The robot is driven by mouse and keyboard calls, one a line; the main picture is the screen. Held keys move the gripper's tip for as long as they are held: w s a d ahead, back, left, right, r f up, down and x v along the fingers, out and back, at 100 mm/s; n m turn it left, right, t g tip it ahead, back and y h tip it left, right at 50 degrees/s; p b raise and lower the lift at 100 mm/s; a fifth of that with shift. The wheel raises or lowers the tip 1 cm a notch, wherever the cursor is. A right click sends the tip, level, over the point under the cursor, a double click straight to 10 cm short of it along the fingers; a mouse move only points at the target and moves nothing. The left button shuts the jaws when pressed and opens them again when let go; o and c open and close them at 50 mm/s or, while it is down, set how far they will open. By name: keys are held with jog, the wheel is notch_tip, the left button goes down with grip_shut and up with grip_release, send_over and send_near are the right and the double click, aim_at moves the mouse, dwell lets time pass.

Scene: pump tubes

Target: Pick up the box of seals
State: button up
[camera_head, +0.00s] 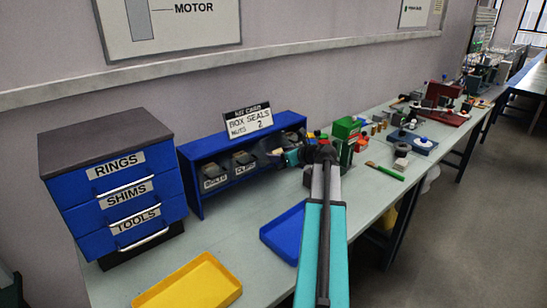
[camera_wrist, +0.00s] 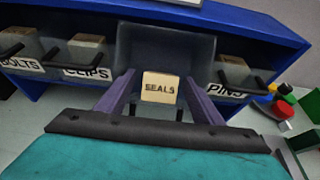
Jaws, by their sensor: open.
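The box of seals (camera_wrist: 160,88) is a small tan box with "SEALS" on its front, in the middle of the wrist view. It stands in front of or inside a dark grey bin (camera_wrist: 148,48) in the blue shelf. My gripper (camera_wrist: 160,79) is open, with one purple finger on each side of the box. I cannot tell whether the fingers touch it. In the head view my gripper (camera_head: 291,157) reaches into the right part of the blue shelf (camera_head: 190,183), and the box is not clearly visible there.
Bins labelled BOLTS (camera_wrist: 20,65), CLIPS (camera_wrist: 87,72) and PINS (camera_wrist: 228,92) flank the box. A blue tray (camera_head: 268,237), a yellow tray (camera_head: 190,283) and a drawer cabinet (camera_head: 107,145) stand on the bench.

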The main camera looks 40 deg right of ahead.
dwell(0.3)
jog(key=c, duration=1.2)
jog(key=shift+s, duration=0.1)
jog(key=shift+s+r+b, duration=0.3)
notch_tip(320, 180, up, 6)
jog(key=shift+r+b, duration=0.1)
jog(key=shift+b, duration=0.4)
jog(key=shift+s+r, duration=0.1)
jog(key=shift+s, duration=0.1)
jog(key=s+b, duration=0.1)
jog(key=s, duration=0.5)
jog(key=s+a+b, duration=0.1)
jog(key=s, duration=0.5)
jog(key=s+b, duration=0.1)
jog(key=s, duration=0.5)
jog(key=shift+s+a, duration=0.2)
jog(key=shift+s, duration=0.2)
